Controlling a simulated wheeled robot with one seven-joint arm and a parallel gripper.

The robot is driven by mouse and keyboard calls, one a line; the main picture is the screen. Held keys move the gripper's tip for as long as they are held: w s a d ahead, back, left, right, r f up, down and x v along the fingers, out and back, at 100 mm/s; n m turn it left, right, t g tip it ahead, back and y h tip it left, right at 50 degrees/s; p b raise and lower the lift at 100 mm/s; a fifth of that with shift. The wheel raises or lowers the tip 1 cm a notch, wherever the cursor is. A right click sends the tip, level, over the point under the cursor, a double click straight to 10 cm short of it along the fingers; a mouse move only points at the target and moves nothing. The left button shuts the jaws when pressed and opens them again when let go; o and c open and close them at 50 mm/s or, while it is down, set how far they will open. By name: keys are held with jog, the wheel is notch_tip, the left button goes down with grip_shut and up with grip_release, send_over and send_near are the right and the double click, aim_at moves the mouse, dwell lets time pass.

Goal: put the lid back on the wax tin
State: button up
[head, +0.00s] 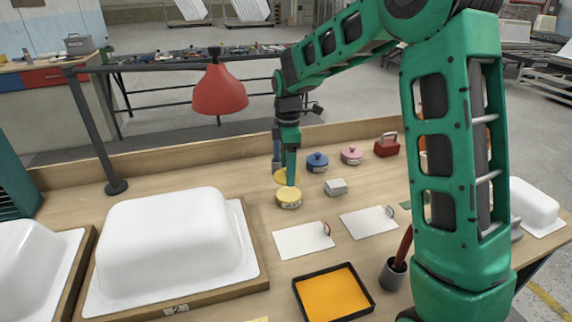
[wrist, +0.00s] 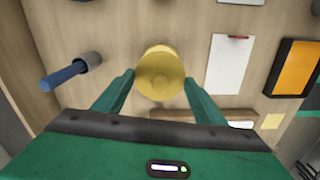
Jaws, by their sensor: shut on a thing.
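The yellow wax tin (head: 289,200) stands on the wooden bench. Its yellow lid (head: 280,178) is above and slightly behind it in the head view, apart from the tin, and looks about level. My gripper (head: 290,181) is shut on the lid. In the wrist view the round lid (wrist: 160,76), with a small knob at its centre, sits between the two fingertips of my gripper (wrist: 160,85). A yellow edge shows just beyond the lid there. The lid hides most of the tin from the wrist camera.
A blue tin (head: 317,162) and pink tin (head: 351,155) stand behind to the right. A grey block (head: 336,187) is close right of the yellow tin. White cards (head: 303,240) and an orange tray (head: 333,296) lie in front. A blue-handled item (wrist: 66,74) stands at left.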

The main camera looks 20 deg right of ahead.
jog(key=shift+d+f, duration=0.15)
jog(key=shift+f, duration=2.9)
dwell(0.5)
jog(key=o, duration=1.5)
jog(key=shift+c, duration=0.2)
jog(key=shift+r, duration=0.1)
jog(key=shift+r, duration=3.4)
jog(key=shift+c, duration=0.6)
grip_shut()
